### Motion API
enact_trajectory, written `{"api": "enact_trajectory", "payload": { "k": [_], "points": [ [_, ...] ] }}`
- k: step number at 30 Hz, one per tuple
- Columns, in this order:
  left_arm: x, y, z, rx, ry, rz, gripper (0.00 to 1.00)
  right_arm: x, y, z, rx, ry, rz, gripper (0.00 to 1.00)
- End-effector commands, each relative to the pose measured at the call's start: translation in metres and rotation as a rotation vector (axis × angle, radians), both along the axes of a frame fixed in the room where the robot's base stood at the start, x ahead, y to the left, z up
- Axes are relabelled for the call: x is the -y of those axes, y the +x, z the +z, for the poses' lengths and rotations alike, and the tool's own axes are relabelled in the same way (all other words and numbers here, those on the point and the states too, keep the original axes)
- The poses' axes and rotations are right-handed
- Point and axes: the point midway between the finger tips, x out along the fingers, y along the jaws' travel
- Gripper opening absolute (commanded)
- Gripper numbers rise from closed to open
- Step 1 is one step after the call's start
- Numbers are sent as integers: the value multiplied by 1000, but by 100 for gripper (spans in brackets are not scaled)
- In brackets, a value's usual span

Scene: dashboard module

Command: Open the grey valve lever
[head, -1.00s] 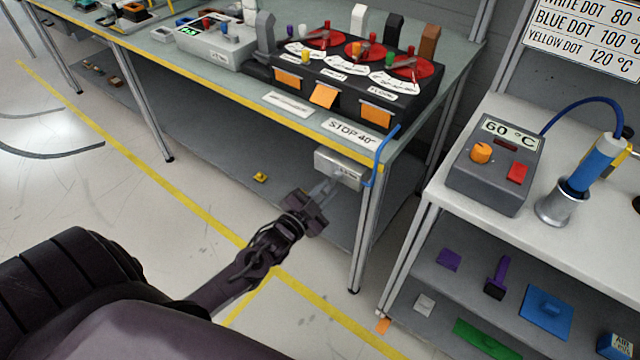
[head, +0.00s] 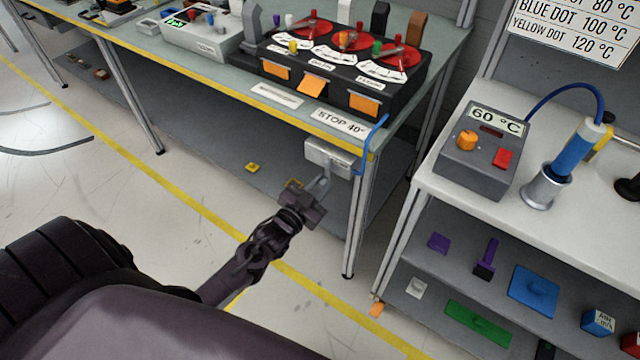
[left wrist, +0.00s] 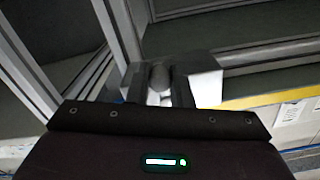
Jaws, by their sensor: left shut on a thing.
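The valve is a light grey box (head: 333,156) under the front edge of the workbench, below the "STOP 40°" label. Its grey lever (head: 321,184) sticks out from the box toward my left gripper (head: 309,193). My left gripper is shut on the lever, just below and left of the box. In the left wrist view, the lever's rounded end (left wrist: 160,78) lies between the two fingers, with the box (left wrist: 207,80) behind it. The fingers hide part of the lever. My right gripper is in neither view.
A blue pipe (head: 370,147) runs up beside the box to the bench edge. A metal bench leg (head: 355,225) stands just right of the gripper. A second table (head: 450,185) with a grey heater unit (head: 482,152) is at the right. Open floor lies at the left.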

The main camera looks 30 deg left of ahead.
Motion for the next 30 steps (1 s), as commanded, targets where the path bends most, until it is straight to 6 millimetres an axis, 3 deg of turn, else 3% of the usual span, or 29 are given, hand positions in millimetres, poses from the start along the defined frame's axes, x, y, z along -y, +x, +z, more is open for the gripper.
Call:
{"api": "enact_trajectory", "payload": {
  "k": [3,4,9,20,30],
  "points": [
    [2,-1,-2,-5,-3,-4,0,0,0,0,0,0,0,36],
    [2,-1,-2,-5,-3,-4,20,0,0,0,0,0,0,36],
    [2,-1,-1,-3,-2,-3,41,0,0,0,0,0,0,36],
    [0,-7,-1,-2,0,-2,41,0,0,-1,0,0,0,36],
    [-3,-61,-2,-4,-1,-2,41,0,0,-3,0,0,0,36]
  ]
}}
